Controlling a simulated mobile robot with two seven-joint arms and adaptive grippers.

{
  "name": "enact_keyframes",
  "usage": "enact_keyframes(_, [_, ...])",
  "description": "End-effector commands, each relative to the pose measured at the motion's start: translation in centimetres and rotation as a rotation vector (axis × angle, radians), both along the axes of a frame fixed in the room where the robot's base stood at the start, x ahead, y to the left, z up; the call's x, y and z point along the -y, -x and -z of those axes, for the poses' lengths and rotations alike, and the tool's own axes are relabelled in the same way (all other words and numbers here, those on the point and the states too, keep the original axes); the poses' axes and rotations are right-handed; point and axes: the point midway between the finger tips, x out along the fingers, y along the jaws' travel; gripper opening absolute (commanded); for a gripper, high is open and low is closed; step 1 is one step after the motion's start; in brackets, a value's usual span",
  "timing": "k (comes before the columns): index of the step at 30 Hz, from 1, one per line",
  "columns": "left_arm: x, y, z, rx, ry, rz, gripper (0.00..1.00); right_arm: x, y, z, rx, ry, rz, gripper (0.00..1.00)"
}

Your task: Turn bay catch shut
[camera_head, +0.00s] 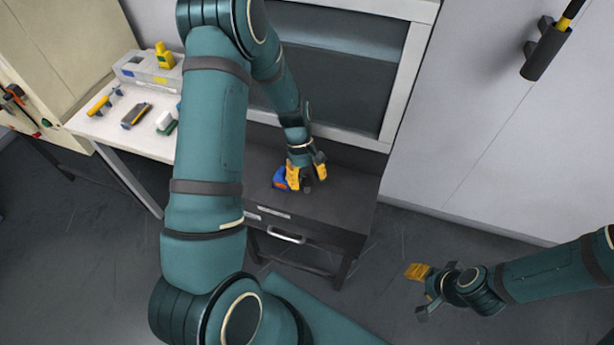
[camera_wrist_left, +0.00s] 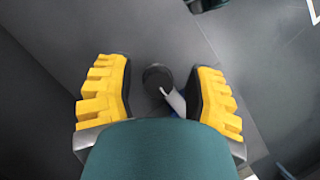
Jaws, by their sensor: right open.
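My left gripper (camera_head: 306,180) is low over the dark bench top, with its yellow fingers apart. In the left wrist view, the fingers (camera_wrist_left: 160,95) stand on either side of a small dark round piece (camera_wrist_left: 157,75) with a pale, blue-edged part beside it. Gaps show between this piece and the fingers. I cannot tell for certain whether it is the bay catch. A blue and red item (camera_head: 280,180) sits at the left of the left gripper in the head view, partly hidden by it. My right gripper (camera_head: 422,292) is open and empty over the floor, away from the bench.
The dark bench (camera_head: 345,212) has a drawer handle (camera_head: 286,236) on its front. A framed window or bay panel (camera_head: 335,75) rises behind it. A dark holder (camera_head: 545,50) hangs on the right wall.

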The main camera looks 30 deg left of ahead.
Motion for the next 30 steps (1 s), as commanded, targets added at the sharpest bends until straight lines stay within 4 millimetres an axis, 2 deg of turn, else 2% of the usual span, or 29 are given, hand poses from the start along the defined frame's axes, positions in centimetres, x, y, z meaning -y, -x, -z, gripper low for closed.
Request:
enact_keyframes(11, [-0.1, -0.2, -0.5, 0.006, -0.003, -0.002, 0.59, 0.0, 0.0, 0.0, 0.000, 0.000, 0.000, 0.47])
enact_keyframes(14, [-0.1, -0.3, -1.6, 0.009, -0.004, -0.001, 0.59, 0.0, 0.0, 0.0, 0.000, 0.000, 0.000, 0.47])
enact_keyframes(24, [-0.1, -0.2, -7.6, 0.009, -0.003, -0.001, 0.59, 0.0, 0.0, 0.0, 0.000, 0.000, 0.000, 0.47])
enact_keyframes(30, [-0.1, -0.2, -9.7, 0.006, -0.002, -0.001, 0.59, 0.0, 0.0, 0.0, 0.000, 0.000, 0.000, 0.47])
